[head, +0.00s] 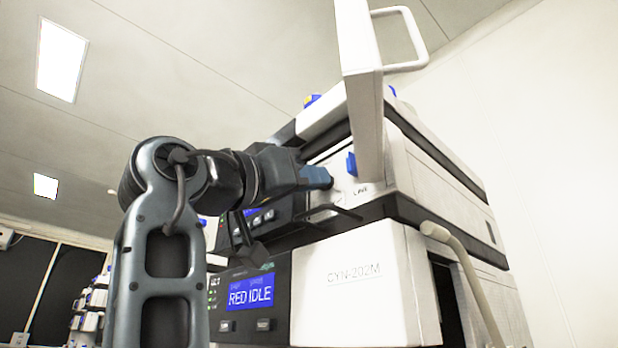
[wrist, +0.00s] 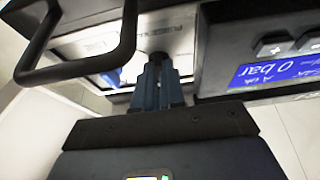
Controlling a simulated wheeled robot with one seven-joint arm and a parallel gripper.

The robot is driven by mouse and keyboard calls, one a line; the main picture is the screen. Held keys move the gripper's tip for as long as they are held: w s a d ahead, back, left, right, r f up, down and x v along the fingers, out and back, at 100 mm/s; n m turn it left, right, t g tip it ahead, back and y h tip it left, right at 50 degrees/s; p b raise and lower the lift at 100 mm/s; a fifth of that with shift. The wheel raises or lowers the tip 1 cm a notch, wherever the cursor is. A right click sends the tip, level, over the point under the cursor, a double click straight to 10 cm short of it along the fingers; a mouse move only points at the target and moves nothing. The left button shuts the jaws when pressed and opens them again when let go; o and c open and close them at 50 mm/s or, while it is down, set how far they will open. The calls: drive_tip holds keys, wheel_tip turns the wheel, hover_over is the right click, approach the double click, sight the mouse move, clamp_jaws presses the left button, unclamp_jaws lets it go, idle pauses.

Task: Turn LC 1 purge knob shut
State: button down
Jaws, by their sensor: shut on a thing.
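My gripper (head: 322,179) reaches from the left into the front of the upper module of the white and black instrument stack (head: 345,278). In the wrist view my blue fingers (wrist: 158,84) are closed together on a small dark knob (wrist: 158,57) at the module's front. The fingers hide most of the knob, so its turned angle cannot be told. In the head view the knob is hidden behind the gripper.
An open white door with a handle (head: 365,100) stands up just right of my gripper. A dark bar handle (wrist: 78,66) is close on the left in the wrist view. A blue display (wrist: 278,72) there reads 0 bar.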

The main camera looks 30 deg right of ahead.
drive_tip(key=shift+w+d, duration=0.1)
drive_tip(key=shift+d, duration=0.1)
drive_tip(key=c, duration=1.2)
unclamp_jaws()
drive_tip(key=b+v, duration=0.1)
drive_tip(key=v, duration=0.7)
